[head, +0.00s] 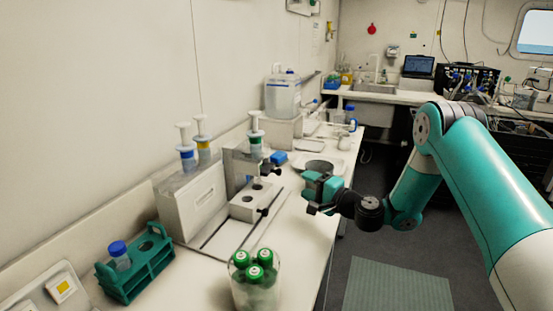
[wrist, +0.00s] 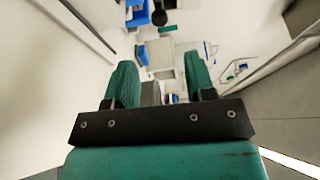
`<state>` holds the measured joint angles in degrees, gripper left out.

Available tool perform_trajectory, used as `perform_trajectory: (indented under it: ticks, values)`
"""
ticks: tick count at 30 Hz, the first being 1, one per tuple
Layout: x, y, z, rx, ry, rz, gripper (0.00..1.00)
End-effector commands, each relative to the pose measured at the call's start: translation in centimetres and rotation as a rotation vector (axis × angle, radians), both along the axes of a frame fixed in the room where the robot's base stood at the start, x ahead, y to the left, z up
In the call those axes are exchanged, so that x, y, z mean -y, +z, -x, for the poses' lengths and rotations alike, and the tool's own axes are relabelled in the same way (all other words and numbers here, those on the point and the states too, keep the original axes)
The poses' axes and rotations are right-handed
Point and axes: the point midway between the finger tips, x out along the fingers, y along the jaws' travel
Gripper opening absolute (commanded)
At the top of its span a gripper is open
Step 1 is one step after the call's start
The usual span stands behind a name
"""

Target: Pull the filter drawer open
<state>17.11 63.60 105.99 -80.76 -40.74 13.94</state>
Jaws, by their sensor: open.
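A pale filter stand (head: 240,165) is on the left bench, with a green-banded syringe (head: 255,135) upright in its top. I take this block to be the filter drawer, but cannot be sure. Whether it is partly out I cannot tell. My gripper (head: 312,195) is to the right of the stand, above the bench's front edge, apart from the knob. In the wrist view its two teal fingers (wrist: 159,75) are spread with nothing held between them.
A white box (head: 190,207) with two syringes stands left of the stand. A teal rack (head: 135,267) with a blue-capped bottle is further left. A clear beaker of green-capped bottles (head: 256,280) stands in front.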

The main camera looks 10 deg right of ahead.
Motion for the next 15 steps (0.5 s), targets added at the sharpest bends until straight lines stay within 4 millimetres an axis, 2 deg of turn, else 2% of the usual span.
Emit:
perform_trajectory:
  ticks: [1,9,15]
  values:
    - [-1.0,0.6,-1.0,0.007,0.007,0.003,0.50]
    - [-4.3,0.5,-6.3,0.007,0.008,0.002,0.50]
    - [-6.1,0.2,-9.3,0.005,0.006,0.000,0.50]
